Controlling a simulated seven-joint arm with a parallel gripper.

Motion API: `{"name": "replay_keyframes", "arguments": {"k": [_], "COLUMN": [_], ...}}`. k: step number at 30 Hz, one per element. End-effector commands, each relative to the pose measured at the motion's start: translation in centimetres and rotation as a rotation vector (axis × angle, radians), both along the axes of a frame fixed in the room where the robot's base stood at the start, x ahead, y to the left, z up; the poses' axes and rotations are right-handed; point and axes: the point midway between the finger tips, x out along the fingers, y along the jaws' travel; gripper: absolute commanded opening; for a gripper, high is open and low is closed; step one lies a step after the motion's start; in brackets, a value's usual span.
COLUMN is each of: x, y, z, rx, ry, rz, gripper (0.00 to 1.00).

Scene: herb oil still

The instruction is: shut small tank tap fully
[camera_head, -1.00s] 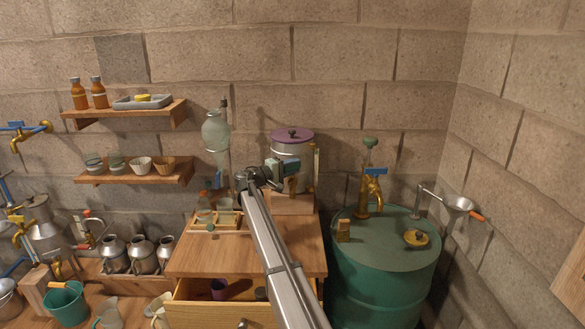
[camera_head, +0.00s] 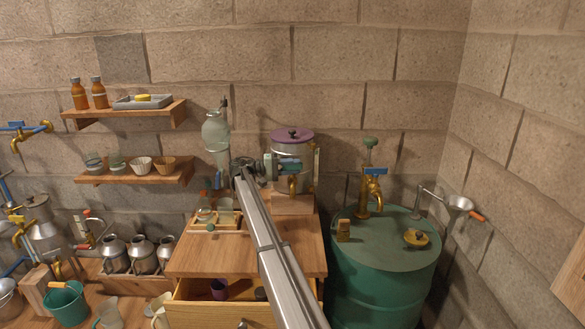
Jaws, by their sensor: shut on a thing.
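The small tank (camera_head: 292,148) is a pale cylinder with a purple lid, standing on a wooden block on the cabinet. Its brass tap (camera_head: 292,184) sticks out at the front, with a blue handle (camera_head: 291,166) on top. The handle lies about level, across the picture. My gripper (camera_head: 279,166) comes in from the left and is shut on the blue handle. The fingertips are small here and partly cover the handle's left part.
A glass vessel (camera_head: 216,135) stands just left behind my gripper. A wooden rack (camera_head: 216,225) sits on the cabinet top (camera_head: 290,250), above an open drawer (camera_head: 215,312). A green drum (camera_head: 385,275) with another blue-handled brass tap (camera_head: 374,187) stands to the right.

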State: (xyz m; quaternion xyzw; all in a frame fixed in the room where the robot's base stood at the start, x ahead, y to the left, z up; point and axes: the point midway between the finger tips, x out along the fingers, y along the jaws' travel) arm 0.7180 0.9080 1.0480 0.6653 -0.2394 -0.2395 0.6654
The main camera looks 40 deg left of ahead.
Motion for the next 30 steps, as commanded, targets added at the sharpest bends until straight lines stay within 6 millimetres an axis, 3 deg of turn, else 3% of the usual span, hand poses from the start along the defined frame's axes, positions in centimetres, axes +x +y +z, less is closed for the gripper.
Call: {"name": "replay_keyframes", "arguments": {"k": [9,10,18,30], "x": [-0.02,-0.01,0.00,-0.10], "y": [0.08,0.08,0.04,-0.19], "z": [0.00,0.00,0.00,0.00], "rx": [0.000,0.000,0.000,0.000], "ry": [0.000,0.000,0.000,0.000], "rz": [0.001,0.001,0.000,0.040], "gripper": [0.00,0.29,0.53,0.53]}}
